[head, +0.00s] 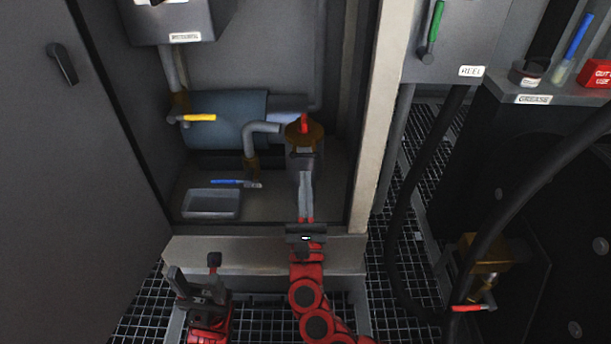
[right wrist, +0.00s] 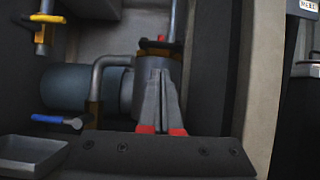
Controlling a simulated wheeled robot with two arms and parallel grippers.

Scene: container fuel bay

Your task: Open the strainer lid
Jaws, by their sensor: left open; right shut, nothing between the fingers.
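The strainer (head: 303,160) is a grey upright cylinder inside the open cabinet, joined to a bent grey pipe. My left gripper (head: 195,284) is open and empty, low in front of the cabinet sill.
A yellow valve handle (head: 200,117) and a blue-grey cylinder (head: 230,135) are behind. The cabinet door (head: 75,170) stands left; a pale post (head: 382,110) bounds the right.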

